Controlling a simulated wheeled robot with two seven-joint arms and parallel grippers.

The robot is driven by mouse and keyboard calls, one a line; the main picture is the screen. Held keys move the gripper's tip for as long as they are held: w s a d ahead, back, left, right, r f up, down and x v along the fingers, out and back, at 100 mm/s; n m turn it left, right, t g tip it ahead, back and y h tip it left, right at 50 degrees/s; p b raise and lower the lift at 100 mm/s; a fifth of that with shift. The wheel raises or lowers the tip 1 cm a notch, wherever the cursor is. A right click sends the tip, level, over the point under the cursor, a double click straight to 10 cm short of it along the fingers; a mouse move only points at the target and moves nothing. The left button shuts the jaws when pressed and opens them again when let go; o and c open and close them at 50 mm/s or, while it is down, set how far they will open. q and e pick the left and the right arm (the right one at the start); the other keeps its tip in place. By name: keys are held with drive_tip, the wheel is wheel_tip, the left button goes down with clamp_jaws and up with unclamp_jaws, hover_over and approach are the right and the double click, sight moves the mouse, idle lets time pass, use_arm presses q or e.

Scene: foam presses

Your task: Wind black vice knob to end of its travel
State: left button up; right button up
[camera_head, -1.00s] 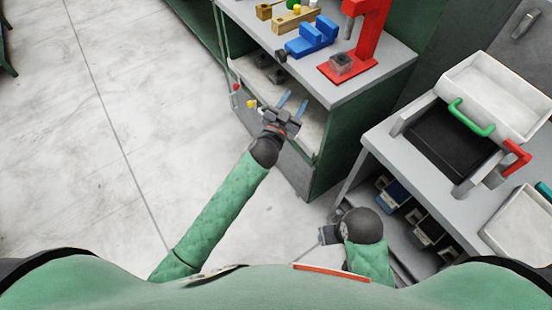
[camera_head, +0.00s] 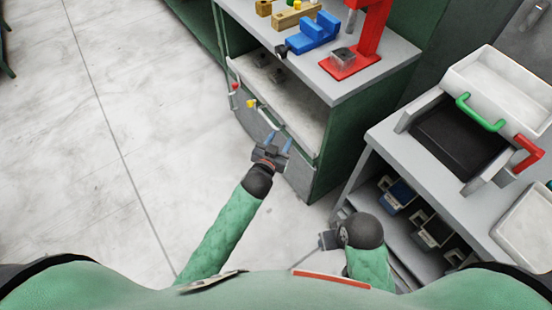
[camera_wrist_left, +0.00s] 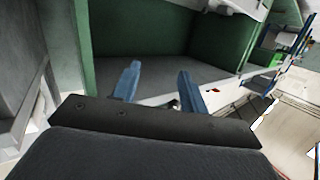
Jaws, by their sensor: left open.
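The blue vice (camera_head: 314,35) stands on the grey bench top, left of the red press. Its small black knob (camera_head: 281,49) sticks out at the vice's near left end, by the front edge of the bench. My left gripper (camera_head: 279,139) is open and empty, low in front of the bench and well apart from the knob. Its two blue fingers also show spread in the left wrist view (camera_wrist_left: 158,70); the knob cannot be made out there. My right gripper (camera_head: 326,240) is by my body, too small and turned to tell its jaws.
The red press (camera_head: 350,62) stands right of the vice, wooden blocks (camera_head: 296,16) behind left. Below the top is an open shelf with a handled front (camera_head: 272,122). A grey side table (camera_head: 392,135) with a white tray stands right. The floor at left is clear.

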use_arm(q)
wheel_tip(320, 180, down, 6)
drive_tip(key=s+a+g+b, duration=0.1)
drive_tip(key=s, duration=0.1)
drive_tip(key=shift+s+n+y, duration=0.3)
